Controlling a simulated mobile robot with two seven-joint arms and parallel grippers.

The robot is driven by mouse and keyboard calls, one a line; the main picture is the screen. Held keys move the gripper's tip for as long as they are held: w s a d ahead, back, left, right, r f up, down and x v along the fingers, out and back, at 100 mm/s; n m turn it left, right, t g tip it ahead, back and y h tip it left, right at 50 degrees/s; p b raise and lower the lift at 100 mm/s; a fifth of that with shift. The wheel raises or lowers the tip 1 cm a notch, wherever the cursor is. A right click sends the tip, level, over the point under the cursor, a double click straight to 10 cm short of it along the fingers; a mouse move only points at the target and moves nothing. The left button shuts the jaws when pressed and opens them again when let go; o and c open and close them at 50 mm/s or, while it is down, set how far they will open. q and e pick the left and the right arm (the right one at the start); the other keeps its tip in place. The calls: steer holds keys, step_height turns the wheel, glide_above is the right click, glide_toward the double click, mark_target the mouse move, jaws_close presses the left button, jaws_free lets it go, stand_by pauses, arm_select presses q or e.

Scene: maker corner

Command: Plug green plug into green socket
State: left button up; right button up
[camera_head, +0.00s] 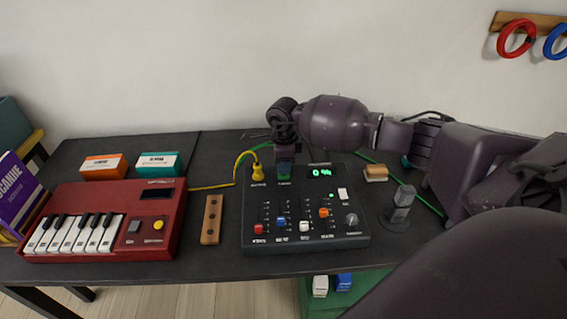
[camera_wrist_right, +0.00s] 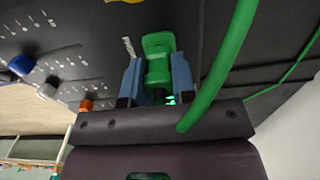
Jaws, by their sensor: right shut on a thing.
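My right gripper (camera_head: 284,170) points down at the back edge of the black mixer panel (camera_head: 340,232), just right of the yellow plug. In the wrist view its two blue-grey fingers (camera_wrist_right: 157,80) are shut on the green plug (camera_wrist_right: 158,72). A green socket block (camera_wrist_right: 158,43) shows right at the plug's end, in line with it. I cannot tell whether the plug is seated in it or only close against it. In the head view the gripper hides most of the plug and socket. My left gripper is not in view.
A yellow plug (camera_head: 258,172) with its cable stands beside the gripper. A green cable (camera_wrist_right: 228,60) runs from the plug side across the table. A red keyboard (camera_head: 165,215), a wooden block with holes (camera_head: 211,220) and a grey upright piece (camera_head: 403,203) stand around the panel.

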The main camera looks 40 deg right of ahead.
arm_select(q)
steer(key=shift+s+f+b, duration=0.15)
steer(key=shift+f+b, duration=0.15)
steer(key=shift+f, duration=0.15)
arm_select(e)
steer(key=shift+f, duration=0.65)
steer(key=o, duration=1)
steer(key=shift+c, duration=0.2)
step_height(320, 180, up, 4)
steer(key=shift+w+p, duration=0.1)
steer(key=shift+p, duration=0.2)
step_height(320, 180, up, 6)
steer(key=shift+f, duration=0.2)
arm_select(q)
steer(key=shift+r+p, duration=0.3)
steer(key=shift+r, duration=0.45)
arm_select(e)
steer(key=shift+r, duration=0.65)
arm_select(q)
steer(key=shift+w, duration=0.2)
